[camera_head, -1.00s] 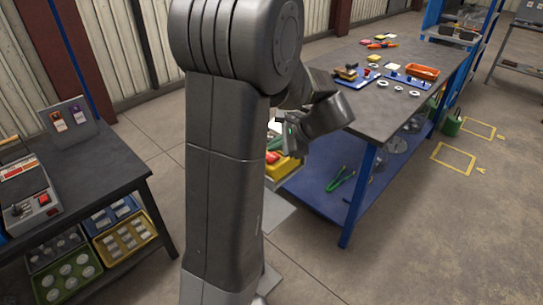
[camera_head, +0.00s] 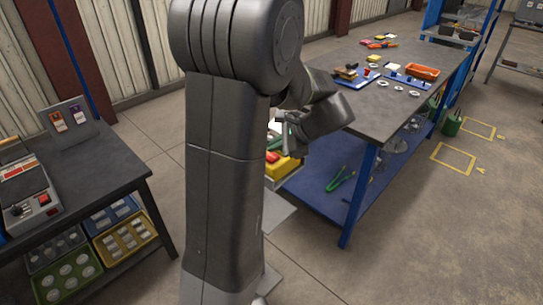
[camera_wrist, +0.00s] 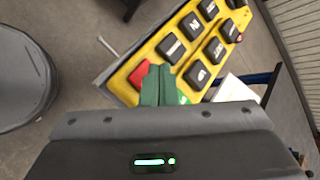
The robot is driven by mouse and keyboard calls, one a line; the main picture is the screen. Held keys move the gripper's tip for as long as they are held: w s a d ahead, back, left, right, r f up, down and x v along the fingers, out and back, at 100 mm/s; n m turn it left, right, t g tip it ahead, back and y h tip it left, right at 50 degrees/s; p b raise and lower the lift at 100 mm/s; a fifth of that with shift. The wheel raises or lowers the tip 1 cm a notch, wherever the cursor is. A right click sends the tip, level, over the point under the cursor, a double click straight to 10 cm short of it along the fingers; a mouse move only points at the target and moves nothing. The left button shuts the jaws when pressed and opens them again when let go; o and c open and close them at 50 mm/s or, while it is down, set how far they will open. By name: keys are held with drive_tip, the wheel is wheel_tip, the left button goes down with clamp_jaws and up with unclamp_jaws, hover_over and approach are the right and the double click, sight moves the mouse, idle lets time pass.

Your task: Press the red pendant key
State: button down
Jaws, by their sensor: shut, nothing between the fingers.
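The yellow pendant (camera_wrist: 175,42) lies tilted across the upper middle of the wrist view, with several black keys marked in white. The red key (camera_wrist: 139,75) is at its lower left end. My gripper (camera_wrist: 160,72) is shut and empty; its green fingertips show just right of the red key and hide part of the pendant. I cannot tell whether the tips touch the key. In the head view the yellow pendant (camera_head: 283,170) is partly hidden behind my arm, below my gripper (camera_head: 299,146), with a red patch at its upper left.
A workbench (camera_head: 385,112) with parts and an orange tray (camera_head: 422,71) stands to the right, green-handled pliers (camera_head: 341,179) on its lower shelf. A dark table (camera_head: 95,168) with a control box (camera_head: 30,195) stands left. Open floor (camera_head: 420,240) lies at lower right.

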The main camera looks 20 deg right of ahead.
sight(275, 157)
drive_tip(key=shift+f, duration=0.2)
drive_tip(key=shift+f, duration=0.25)
drive_tip(key=shift+f+b, duration=0.4)
drive_tip(key=shift+f, duration=0.05)
idle(0.8)
drive_tip(key=shift+r, duration=0.1)
drive_tip(key=shift+r+p, duration=0.8)
drive_tip(key=shift+p, duration=0.05)
wheel_tip(275, 157, up, 5)
drive_tip(key=p, duration=0.4)
